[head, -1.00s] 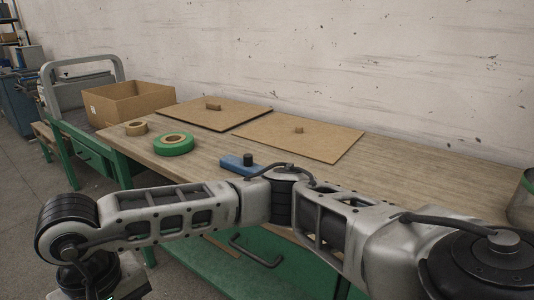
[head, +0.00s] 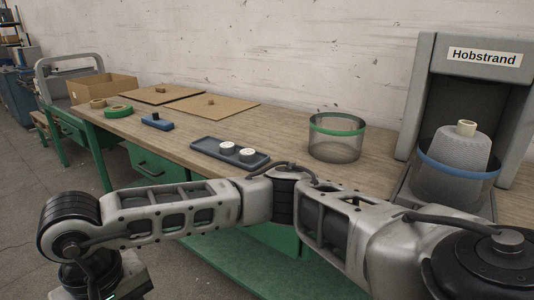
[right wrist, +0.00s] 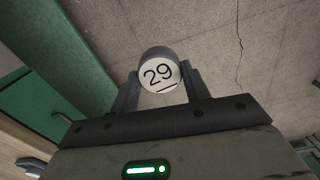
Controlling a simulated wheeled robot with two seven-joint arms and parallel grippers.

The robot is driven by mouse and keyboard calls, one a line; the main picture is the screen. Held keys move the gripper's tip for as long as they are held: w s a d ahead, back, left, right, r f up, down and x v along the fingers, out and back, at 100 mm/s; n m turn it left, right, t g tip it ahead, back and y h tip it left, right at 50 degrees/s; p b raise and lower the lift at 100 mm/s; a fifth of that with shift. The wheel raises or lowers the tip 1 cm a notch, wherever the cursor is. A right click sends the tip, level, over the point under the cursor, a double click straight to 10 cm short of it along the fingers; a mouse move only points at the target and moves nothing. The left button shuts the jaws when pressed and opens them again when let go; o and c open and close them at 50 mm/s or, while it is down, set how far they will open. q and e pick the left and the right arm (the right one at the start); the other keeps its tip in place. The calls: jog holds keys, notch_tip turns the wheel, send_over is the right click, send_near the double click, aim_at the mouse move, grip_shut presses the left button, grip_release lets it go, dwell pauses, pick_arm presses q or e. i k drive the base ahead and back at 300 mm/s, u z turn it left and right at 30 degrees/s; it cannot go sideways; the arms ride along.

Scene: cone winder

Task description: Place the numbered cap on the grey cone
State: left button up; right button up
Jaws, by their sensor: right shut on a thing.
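My right gripper (right wrist: 161,82) is shut on a round white-faced cap (right wrist: 160,76) marked 29, with a line under the number. The cap sits between the two fingertips above the floor. A grey cone (head: 455,148) with a cream top (head: 467,128) stands upright at the right of the head view, inside a blue-rimmed mesh container (head: 430,170) in a grey machine (head: 425,80) labelled Hobstrand. Its lower part shows only through the mesh. My left gripper is in neither view.
A dark tray (head: 205,146) on the bench holds two white caps (head: 227,148), numbers unreadable. A green-rimmed mesh container (head: 334,150) stands between tray and machine. A blue block (head: 157,122), tape rolls, boards and a cardboard box (head: 105,88) are farther left.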

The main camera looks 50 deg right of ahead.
aim_at(468, 122)
jog(key=u, duration=0.05)
jog(key=k, duration=0.15)
jog(key=z, duration=1.25)
